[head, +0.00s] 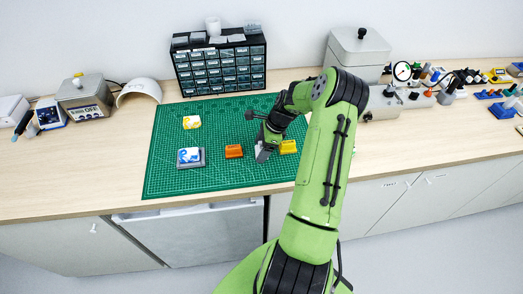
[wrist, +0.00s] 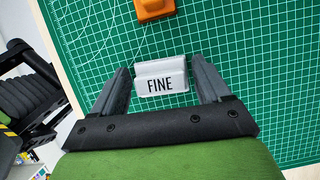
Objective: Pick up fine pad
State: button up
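The fine pad (wrist: 160,78) is a light grey block with "FINE" in black letters on its face. In the wrist view it sits between the two fingers of my gripper (wrist: 162,82). The fingers are spread, one on each side of the pad, with a narrow gap showing at each side. In the head view my gripper (head: 263,153) is low over the green mat (head: 218,178), between an orange block (head: 234,151) and a yellow block (head: 288,147). There I cannot clearly tell the pad from the fingers.
The orange block also shows just beyond the pad in the wrist view (wrist: 154,9). A blue-and-white item on a grey base (head: 190,157) and a yellow-and-white item (head: 191,122) lie on the mat's left. A drawer cabinet (head: 219,65) stands behind. The mat's front is clear.

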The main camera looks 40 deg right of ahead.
jog(key=c, duration=0.8)
jog(key=shift+o, duration=0.2)
notch_tip(320, 180, up, 10)
jog(key=shift+r+p, duration=0.1)
jog(key=shift+p, duration=0.3)
